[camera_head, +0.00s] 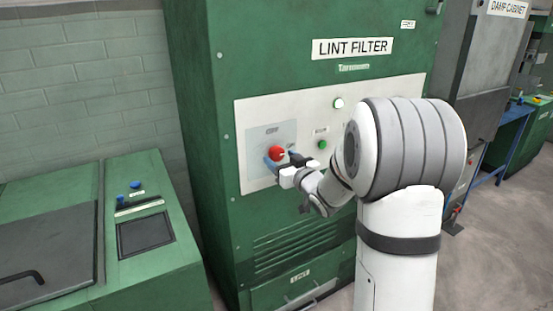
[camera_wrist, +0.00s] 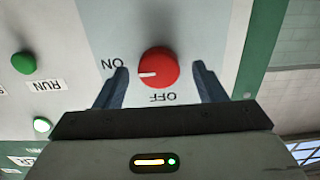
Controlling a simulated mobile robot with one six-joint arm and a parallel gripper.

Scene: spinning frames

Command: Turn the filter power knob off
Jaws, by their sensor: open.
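The red filter power knob (camera_head: 275,153) sits on a pale plate on the green lint filter cabinet (camera_head: 335,205). In the wrist view the knob (camera_wrist: 158,68) appears upside down, with its white pointer mark turned to the left, on the side of the ON label (camera_wrist: 111,62). The OFF label (camera_wrist: 164,97) is just below it. My gripper (camera_wrist: 160,82) is open, with its blue fingers on either side of the knob and visible gaps between. In the head view my gripper (camera_head: 281,163) is at the knob and partly covers it.
A green RUN button (camera_wrist: 23,63) and a lit white lamp (camera_wrist: 42,125) are on the same panel, left of the knob in the wrist view. A green machine (camera_head: 150,200) stands at the left. A grey damp cabinet (camera_head: 490,60) stands at the right.

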